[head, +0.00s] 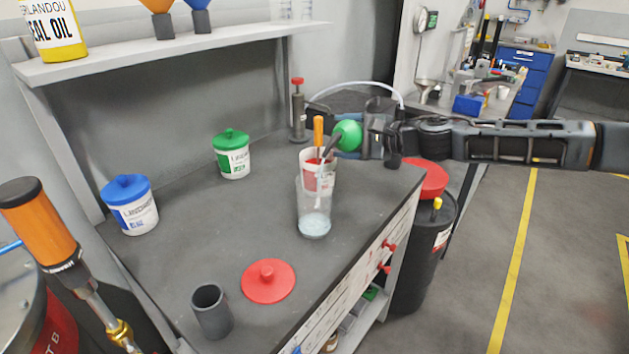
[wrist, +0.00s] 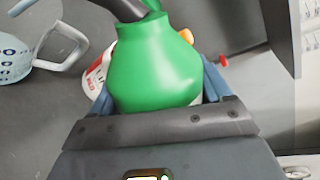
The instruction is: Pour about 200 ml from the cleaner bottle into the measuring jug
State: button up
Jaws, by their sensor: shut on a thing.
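The green cleaner bottle (head: 348,134) is held tipped on its side, its dark spout pointing left and down over the jug. It also fills the middle of the wrist view (wrist: 155,62). My gripper (head: 362,140) is shut around the bottle's body; its fingers flank the bottle in the wrist view (wrist: 160,98). The clear measuring jug (head: 313,208) stands upright on the grey bench with pale liquid in its lower part. A thin pale streak shows between spout and liquid. The jug's handle and blue markings show in the wrist view (wrist: 18,58).
A white-and-red tub (head: 328,170) with an orange-handled tool stands just behind the jug. A red lid (head: 268,280), a dark cup (head: 211,310), a green-lidded tub (head: 232,155) and a blue-lidded tub (head: 130,205) stand apart on the bench (head: 200,235).

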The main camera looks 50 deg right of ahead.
jog(key=shift+a+n, duration=0.1)
jog(key=shift+n, duration=0.4)
dwell(4.8)
jog(key=shift+r+m, duration=0.15)
jog(key=shift+m, duration=0.75)
notch_tip(320, 180, down, 2)
jog(key=shift+f+m+y+b, duration=0.1)
jog(key=shift+m+y+b, duration=0.3)
jog(key=shift+b, duration=0.75)
jog(key=shift+r, duration=0.2)
jog(key=shift+a+m+y+b, duration=0.15)
jog(key=shift+m+y+b, duration=0.15)
jog(key=shift+m+b, duration=0.45)
jog(key=shift+f+m+t, duration=0.1)
jog(key=shift+m+t, duration=0.15)
jog(key=shift+t, duration=0.05)
